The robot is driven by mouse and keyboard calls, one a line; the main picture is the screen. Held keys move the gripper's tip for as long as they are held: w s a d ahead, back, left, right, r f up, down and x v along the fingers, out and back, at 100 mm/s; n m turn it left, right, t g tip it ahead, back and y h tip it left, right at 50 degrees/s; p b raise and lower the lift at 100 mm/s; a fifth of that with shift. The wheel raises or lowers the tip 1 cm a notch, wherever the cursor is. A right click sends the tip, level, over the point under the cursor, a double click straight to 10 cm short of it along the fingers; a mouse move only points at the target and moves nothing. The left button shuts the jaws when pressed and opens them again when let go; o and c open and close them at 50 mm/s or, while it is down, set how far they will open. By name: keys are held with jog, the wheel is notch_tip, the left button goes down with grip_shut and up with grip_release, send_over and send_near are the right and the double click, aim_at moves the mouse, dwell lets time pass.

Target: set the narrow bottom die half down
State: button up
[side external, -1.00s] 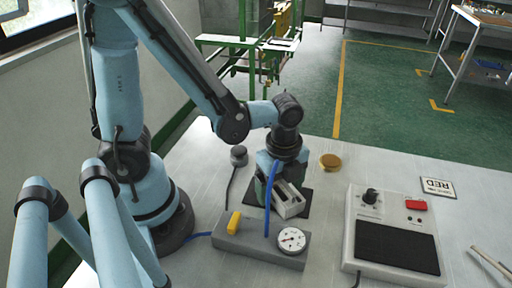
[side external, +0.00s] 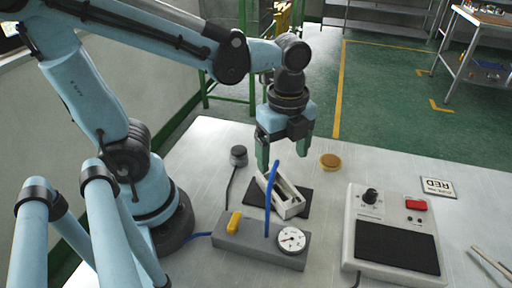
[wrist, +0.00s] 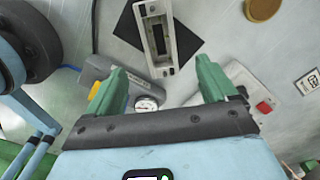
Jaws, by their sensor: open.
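The narrow bottom die half (side external: 289,207) is a pale metal block with a dark slot, lying on the black mat (side external: 304,194). It shows whole at the top of the wrist view (wrist: 147,30), set at an angle across the mat. My gripper (side external: 286,160) is above and behind it, apart from it and empty. Its two green fingers stand wide open in the wrist view (wrist: 162,77). In the side view the blue hose crosses in front of part of the die half.
A grey block (side external: 232,247) with a yellow switch, blue hose (side external: 271,205) and dial gauge (side external: 291,239) stands just in front of the mat. A control box (side external: 392,235) is to the right. A dark knob (side external: 239,157) and brown disc (side external: 330,161) stand behind.

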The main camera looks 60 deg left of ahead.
jog(key=w+a+r+n+t, duration=0.2)
jog(key=a+n+t, duration=0.3)
jog(key=n, duration=1.3)
jog(key=shift+w+a+r+t, duration=0.25)
jog(key=shift+r+t, duration=0.25)
jog(key=shift+t, duration=0.6)
